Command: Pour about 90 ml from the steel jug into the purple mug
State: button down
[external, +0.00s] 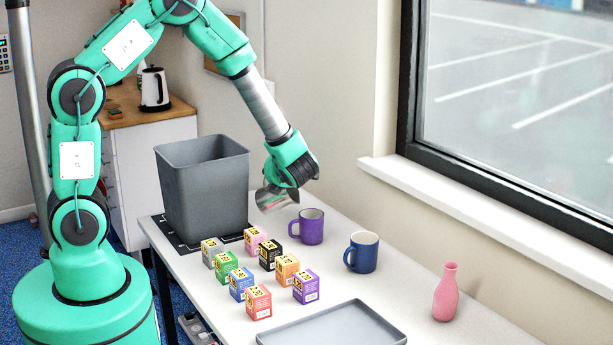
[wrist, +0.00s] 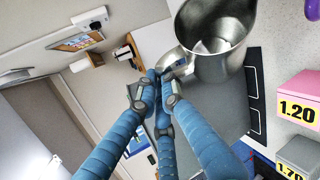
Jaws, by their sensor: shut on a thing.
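The steel jug (external: 277,199) hangs from my gripper (external: 272,183) above the table, up and to the left of the purple mug in the external view. It looks tilted there. In the wrist view the jug (wrist: 222,62) shows its open mouth and part of its inside; the liquid level is not clear. My gripper's blue fingers (wrist: 163,78) are shut on its handle. The purple mug (external: 311,228) stands upright on the table, apart from the jug, handle to the left. A purple edge of it (wrist: 313,9) shows at the wrist view's top right corner. No stream is visible.
A blue mug (external: 362,252) stands right of the purple one. Several small priced boxes (external: 258,302) stand in front. A grey bin (external: 203,185) is behind left, a grey tray (external: 335,325) at the front, a pink vase (external: 446,292) at right.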

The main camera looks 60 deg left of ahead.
jog(key=shift+s+a+f+n+h, duration=0.35)
jog(key=shift+a+f+n+h, duration=0.05)
jog(key=shift+s+a+f+t+h, duration=0.2)
jog(key=shift+f+t+h, duration=0.1)
jog(key=shift+f+h, duration=0.15)
jog(key=shift+a+f+n, duration=0.1)
jog(key=shift+f+n, duration=0.1)
jog(key=shift+n, duration=0.1)
dwell(0.4)
